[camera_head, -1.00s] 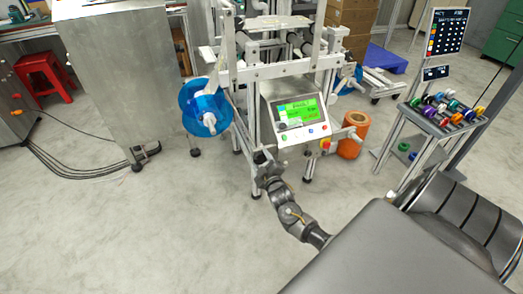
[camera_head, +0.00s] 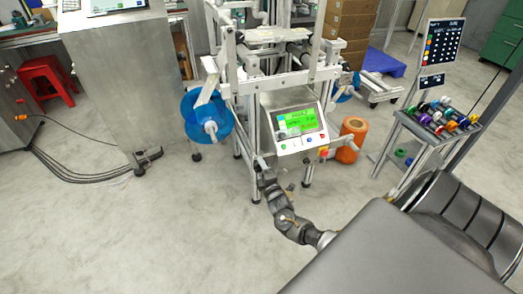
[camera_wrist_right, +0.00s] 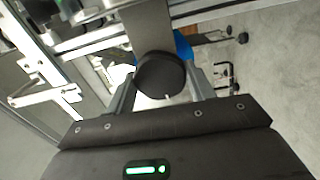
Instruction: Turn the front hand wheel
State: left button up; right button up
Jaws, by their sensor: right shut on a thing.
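The front hand wheel shows as a black round wheel (camera_wrist_right: 160,75) in the right wrist view, between my two fingers. My right gripper (camera_wrist_right: 162,88) is shut on it, one finger at each side. In the head view, my right gripper (camera_head: 260,164) is at the lower front of the metal-framed machine (camera_head: 286,77), left of and below its green-screened control panel (camera_head: 297,128). There the wheel is too small and covered to make out. My left gripper is not in view.
A blue reel (camera_head: 190,112) hangs at the machine's left side. An orange roll (camera_head: 351,139) stands on the floor to the right. A cart (camera_head: 426,128) with several coloured spools stands farther right. The floor at left front is clear.

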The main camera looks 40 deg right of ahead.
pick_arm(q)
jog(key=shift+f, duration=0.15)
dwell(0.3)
pick_arm(e)
jog(key=o, duration=1)
jog(key=shift+c, duration=0.2)
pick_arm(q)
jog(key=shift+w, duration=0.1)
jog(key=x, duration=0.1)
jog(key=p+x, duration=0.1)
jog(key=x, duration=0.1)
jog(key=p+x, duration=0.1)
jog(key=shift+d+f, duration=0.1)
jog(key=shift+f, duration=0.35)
pick_arm(e)
jog(key=v, duration=1)
jog(key=shift+s+a, duration=0.2)
jog(key=shift+s, duration=0.15)
